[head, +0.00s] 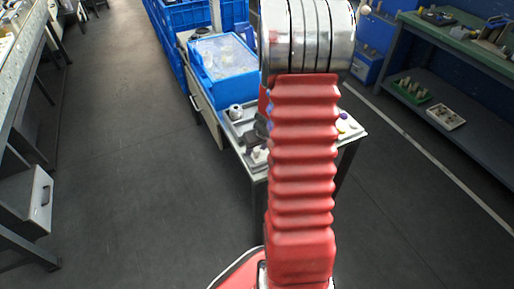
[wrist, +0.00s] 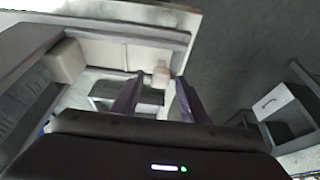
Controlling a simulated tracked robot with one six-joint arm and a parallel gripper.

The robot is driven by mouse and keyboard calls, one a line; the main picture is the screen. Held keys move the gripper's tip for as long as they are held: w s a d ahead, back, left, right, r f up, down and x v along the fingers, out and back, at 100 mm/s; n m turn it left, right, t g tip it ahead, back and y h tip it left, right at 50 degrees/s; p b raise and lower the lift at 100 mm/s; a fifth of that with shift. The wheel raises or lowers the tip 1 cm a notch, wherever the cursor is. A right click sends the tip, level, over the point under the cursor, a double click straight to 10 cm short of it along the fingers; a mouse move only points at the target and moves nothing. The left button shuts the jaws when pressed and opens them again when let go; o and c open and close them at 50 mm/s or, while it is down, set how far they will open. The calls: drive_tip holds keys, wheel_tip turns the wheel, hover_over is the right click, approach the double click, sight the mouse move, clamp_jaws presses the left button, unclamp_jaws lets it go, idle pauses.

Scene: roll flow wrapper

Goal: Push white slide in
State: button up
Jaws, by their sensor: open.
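The white slide (head: 40,200) looks like a white drawer with a dark handle on its front. It stands out from a dark frame under the left bench in the head view. It also shows at the right of the wrist view (wrist: 272,103), well to the right of my gripper and apart from it. My gripper (wrist: 155,90) is open, with two dark purple fingers spread and nothing seen held between them. In the head view my gripper cannot be made out, and my red arm covers the middle.
A small table (head: 258,172) carries a blue crate (head: 228,88) and small parts. In the wrist view, a pale-framed structure (wrist: 100,32) with compartments lies beyond my fingers. A green-topped bench (head: 470,42) stands right. The grey floor (head: 130,150) between the left bench and small table is clear.

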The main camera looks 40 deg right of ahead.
drive_tip(key=shift+c, duration=0.6)
clamp_jaws()
